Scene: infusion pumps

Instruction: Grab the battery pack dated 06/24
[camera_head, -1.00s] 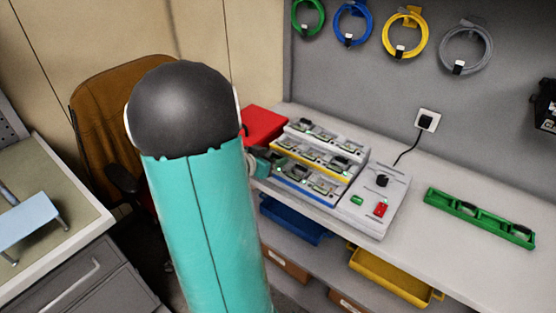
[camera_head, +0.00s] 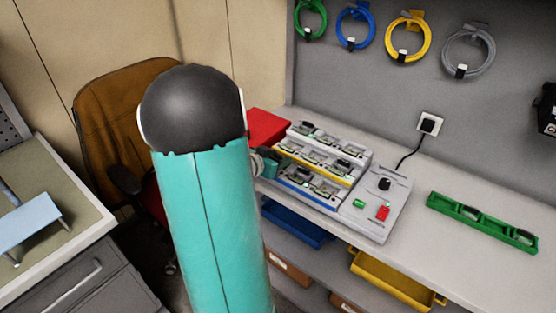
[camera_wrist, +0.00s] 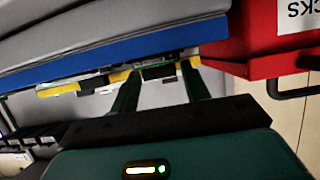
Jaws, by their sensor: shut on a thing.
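Battery packs sit in rows on a tiered charging rack (camera_head: 345,183) with yellow and blue edge strips. My gripper (camera_wrist: 160,73) has two dark green fingers at the rack's blue-edged tier. It is shut on a small dark battery pack (camera_wrist: 158,72) with yellow parts beside it. In the head view my gripper (camera_head: 271,165) shows only partly, at the left end of the lower tier, behind my arm. I cannot read any date on the packs. I cannot tell whether the held pack is clear of its slot.
A red box (camera_head: 267,126) stands at the rack's left end, close to my gripper. A grey control unit (camera_head: 372,205) joins the rack's right side. A green tray (camera_head: 482,222) lies on the bench (camera_head: 412,222). Blue (camera_head: 293,222) and yellow bins (camera_head: 392,278) are below.

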